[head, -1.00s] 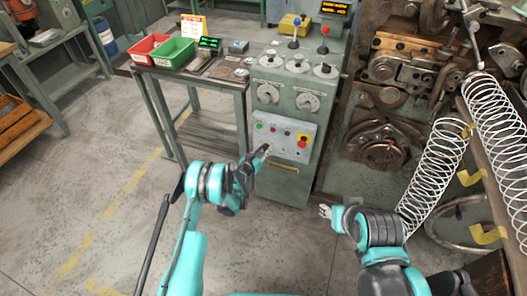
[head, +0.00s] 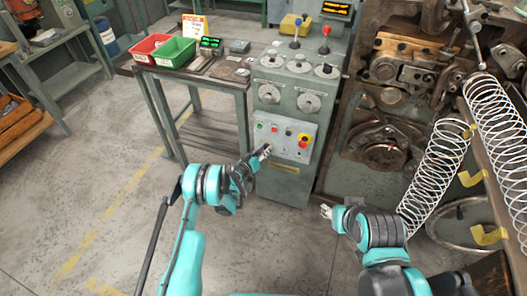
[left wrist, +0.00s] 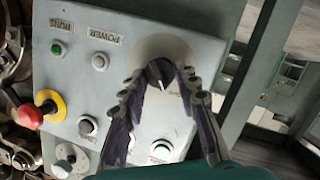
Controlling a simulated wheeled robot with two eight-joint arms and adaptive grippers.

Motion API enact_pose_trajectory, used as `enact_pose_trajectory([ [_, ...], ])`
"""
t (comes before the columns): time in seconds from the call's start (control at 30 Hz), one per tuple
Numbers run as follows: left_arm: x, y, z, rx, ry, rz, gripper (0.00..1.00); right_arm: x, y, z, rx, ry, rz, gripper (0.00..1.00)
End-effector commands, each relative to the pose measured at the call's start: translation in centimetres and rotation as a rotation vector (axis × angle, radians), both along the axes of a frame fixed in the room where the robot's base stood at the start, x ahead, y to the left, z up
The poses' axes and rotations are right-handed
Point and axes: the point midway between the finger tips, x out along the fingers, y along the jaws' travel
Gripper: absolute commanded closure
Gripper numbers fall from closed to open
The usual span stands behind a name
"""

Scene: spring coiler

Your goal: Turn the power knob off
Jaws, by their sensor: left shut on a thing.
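The power knob (left wrist: 160,73) is a small black rotary knob with a white pointer line on the grey control panel (head: 297,127). In the left wrist view it sits between the two fingertips of my left gripper (left wrist: 160,76), which is shut on it. In the head view my left gripper (head: 262,152) is at the panel's lower left and hides the knob. My right gripper (head: 326,211) is apart from the panel, at its lower right; its fingers are too small to judge.
The panel also carries a red emergency button on a yellow ring (left wrist: 42,112) and several small buttons or lamps. A table (head: 195,75) with red and green bins stands at left. Coiling machinery and large springs (head: 440,165) stand at right.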

Motion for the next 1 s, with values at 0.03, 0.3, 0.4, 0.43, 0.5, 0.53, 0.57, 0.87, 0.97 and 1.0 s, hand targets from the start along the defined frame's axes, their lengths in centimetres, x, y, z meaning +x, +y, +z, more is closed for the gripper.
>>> enact_pose_trajectory([
  [0.03,0.0,0.0,0.0,0.001,-0.001,0.001,0.98,0.0,0.0,0.0,0.000,0.000,0.000,0.57],
  [0.3,0.0,0.0,0.0,0.001,0.000,0.000,0.48,0.0,0.0,0.0,0.000,0.000,0.000,0.57],
  [0.4,0.0,0.0,0.0,0.001,0.000,0.000,0.48,0.0,0.0,0.0,0.000,0.000,0.000,0.57],
  [0.43,0.0,0.0,0.0,0.001,0.000,0.000,0.48,0.0,0.0,0.0,0.000,0.000,0.000,0.57],
  [0.5,0.0,0.0,0.2,0.001,0.000,0.000,0.48,0.0,0.0,0.0,0.000,0.000,0.000,0.57],
  [0.53,0.0,0.0,0.4,0.001,0.000,0.000,0.48,0.0,0.0,0.0,0.000,0.000,0.000,0.57],
  [0.57,0.0,0.0,0.7,0.001,0.000,0.000,0.48,0.0,0.0,0.0,0.000,0.000,0.000,0.57],
  [0.87,0.0,0.0,6.2,0.001,0.000,0.000,0.48,0.0,0.0,0.0,0.000,0.000,0.000,0.57],
  [0.97,0.0,0.0,7.9,0.001,0.000,0.000,0.48,0.0,0.0,0.0,0.000,0.000,0.000,0.57],
  [1.0,0.0,0.0,8.4,0.001,0.000,0.000,0.48,0.0,0.0,0.0,0.000,0.000,0.000,0.57],
])
